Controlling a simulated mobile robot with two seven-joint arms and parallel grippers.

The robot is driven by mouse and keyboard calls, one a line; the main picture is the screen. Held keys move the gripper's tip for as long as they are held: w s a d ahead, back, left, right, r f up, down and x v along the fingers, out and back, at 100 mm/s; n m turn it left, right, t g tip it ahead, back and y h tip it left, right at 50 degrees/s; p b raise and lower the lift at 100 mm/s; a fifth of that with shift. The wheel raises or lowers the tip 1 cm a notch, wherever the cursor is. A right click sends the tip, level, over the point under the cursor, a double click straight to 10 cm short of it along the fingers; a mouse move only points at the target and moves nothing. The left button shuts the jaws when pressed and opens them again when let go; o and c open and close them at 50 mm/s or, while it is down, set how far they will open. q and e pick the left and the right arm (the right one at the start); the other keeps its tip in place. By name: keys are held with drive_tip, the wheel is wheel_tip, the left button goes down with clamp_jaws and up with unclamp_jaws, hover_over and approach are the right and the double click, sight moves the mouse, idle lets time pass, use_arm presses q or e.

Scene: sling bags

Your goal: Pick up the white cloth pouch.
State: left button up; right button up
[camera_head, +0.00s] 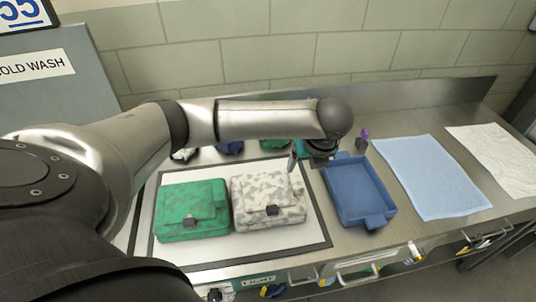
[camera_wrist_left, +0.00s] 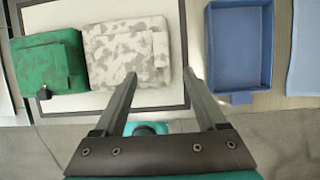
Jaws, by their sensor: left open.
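The white cloth pouch (camera_head: 265,203) has a grey camouflage pattern and a dark buckle at its front. It lies on a white mat with a dark border, right beside a green pouch (camera_head: 187,212). In the left wrist view the white pouch (camera_wrist_left: 112,45) is at upper left, beside the green one (camera_wrist_left: 48,62). My left gripper (camera_head: 308,160) is open and empty above the pouch's right side. In the left wrist view its fingers (camera_wrist_left: 159,74) straddle the pouch's right edge in the picture, one over the pouch and one right of it. My right gripper is out of view.
A blue tray (camera_head: 357,190) stands right of the mat (camera_head: 275,248), with a light blue cloth (camera_head: 430,180) and a white cloth (camera_head: 500,155) farther right. Several small dark and green items sit behind the pouches, partly hidden by my arm. A wall backs the counter.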

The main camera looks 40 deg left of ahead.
sight(297, 180)
use_arm(q)
drive_tip(key=b+x, duration=0.1)
drive_tip(key=x, duration=1)
drive_tip(key=shift+d+f, duration=0.1)
drive_tip(key=shift+f, duration=0.2)
clamp_jaws()
drive_tip(key=shift+w, duration=0.1)
idle(1.0)
